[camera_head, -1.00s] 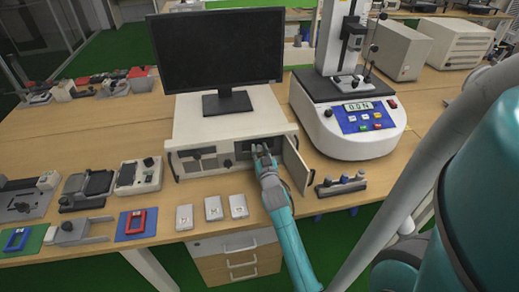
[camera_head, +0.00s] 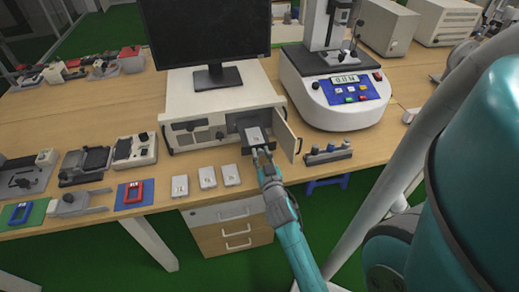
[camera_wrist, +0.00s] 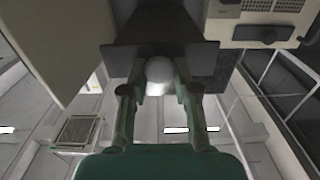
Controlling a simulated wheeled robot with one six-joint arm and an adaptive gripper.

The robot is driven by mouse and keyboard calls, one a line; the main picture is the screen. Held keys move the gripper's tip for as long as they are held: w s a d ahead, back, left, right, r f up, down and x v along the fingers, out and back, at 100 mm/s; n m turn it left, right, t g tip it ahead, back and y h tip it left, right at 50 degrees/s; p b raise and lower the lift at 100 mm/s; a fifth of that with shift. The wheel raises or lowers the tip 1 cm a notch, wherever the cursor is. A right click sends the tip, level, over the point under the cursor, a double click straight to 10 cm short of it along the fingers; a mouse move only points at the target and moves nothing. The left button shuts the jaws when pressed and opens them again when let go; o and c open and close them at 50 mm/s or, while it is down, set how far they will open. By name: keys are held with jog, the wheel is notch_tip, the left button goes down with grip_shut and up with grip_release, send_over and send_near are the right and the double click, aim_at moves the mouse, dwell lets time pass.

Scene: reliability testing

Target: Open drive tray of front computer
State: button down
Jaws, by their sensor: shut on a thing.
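The front computer (camera_head: 185,135) is a white case under a black monitor (camera_head: 205,35). Its small door (camera_head: 287,137) at the right stands open. The drive tray (camera_head: 270,143), dark with a pale drive (camera_head: 256,136) on it, sticks out of the opening. My gripper (camera_head: 262,153) is at the front edge of the tray and shut on it. In the wrist view the fingers (camera_wrist: 160,85) close around a pale round knob (camera_wrist: 160,70) below the dark tray (camera_wrist: 160,25). The inner end of the tray is hidden in the case.
Several small pale drives (camera_head: 207,177) lie on the table (camera_head: 330,175) left of my arm. A force tester (camera_head: 335,100) stands to the right of the computer. A small dark fixture (camera_head: 328,153) lies right of the open door.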

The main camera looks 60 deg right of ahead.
jog(key=shift+s+a, duration=0.15)
jog(key=c, duration=0.9)
grip_release()
jog(key=shift+a, duration=0.1)
jog(key=shift+v, duration=6)
